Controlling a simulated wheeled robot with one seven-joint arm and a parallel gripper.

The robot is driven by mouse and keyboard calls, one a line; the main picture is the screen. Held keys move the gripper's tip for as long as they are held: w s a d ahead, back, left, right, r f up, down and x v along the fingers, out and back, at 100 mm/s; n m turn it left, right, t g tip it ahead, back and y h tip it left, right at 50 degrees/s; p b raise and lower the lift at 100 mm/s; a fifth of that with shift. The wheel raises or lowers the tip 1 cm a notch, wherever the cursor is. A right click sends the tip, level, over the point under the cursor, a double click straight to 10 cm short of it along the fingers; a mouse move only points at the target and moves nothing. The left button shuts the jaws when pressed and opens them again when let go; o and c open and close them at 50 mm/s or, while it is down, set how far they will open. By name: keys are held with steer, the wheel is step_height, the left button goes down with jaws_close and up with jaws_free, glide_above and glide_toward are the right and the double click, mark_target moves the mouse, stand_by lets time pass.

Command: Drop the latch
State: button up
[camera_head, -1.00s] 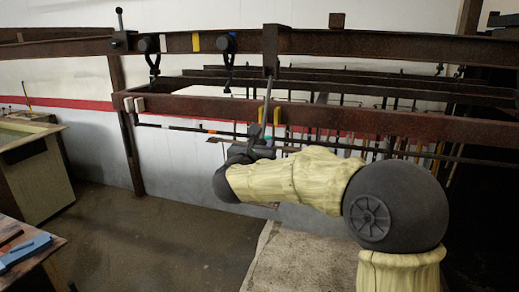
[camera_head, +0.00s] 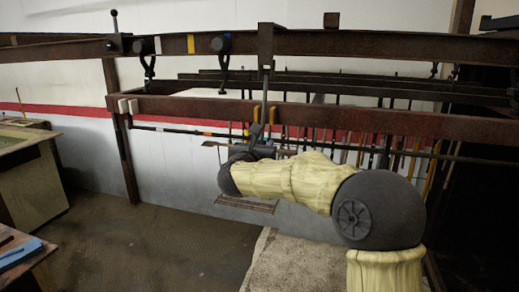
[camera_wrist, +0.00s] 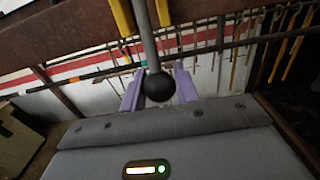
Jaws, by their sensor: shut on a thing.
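A thin grey rod with a black ball knob (camera_wrist: 159,87) hangs below the bracket (camera_head: 265,42) on the upper rusty rail. My gripper (camera_head: 258,146) is at the rod's lower end, by the lower rail. In the wrist view the two purple fingers of my gripper (camera_wrist: 158,88) stand on either side of the knob, shut on it; the exact contact is partly hidden. A black lever with a round knob (camera_head: 114,22) stands upright at the upper rail's left end. I cannot tell which of these parts is the latch.
The lower rusty rail (camera_head: 190,107) runs just above my gripper, with yellow pieces (camera_head: 285,116) near the rod. Two black hangers (camera_head: 221,62) (camera_head: 148,60) hang to the left. Several thin rods hang behind.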

steer(key=shift+w+d+f, duration=0.2)
steer(key=shift+w+d, duration=0.05)
steer(key=shift+w, duration=0.5)
steer(key=shift+b+x, duration=0.35)
steer(key=shift+x, duration=1.8)
steer(key=o, duration=0.9)
steer(key=shift+f, duration=0.15)
steer(key=shift+b+v, duration=2.75)
steer(key=shift+v, duration=0.8)
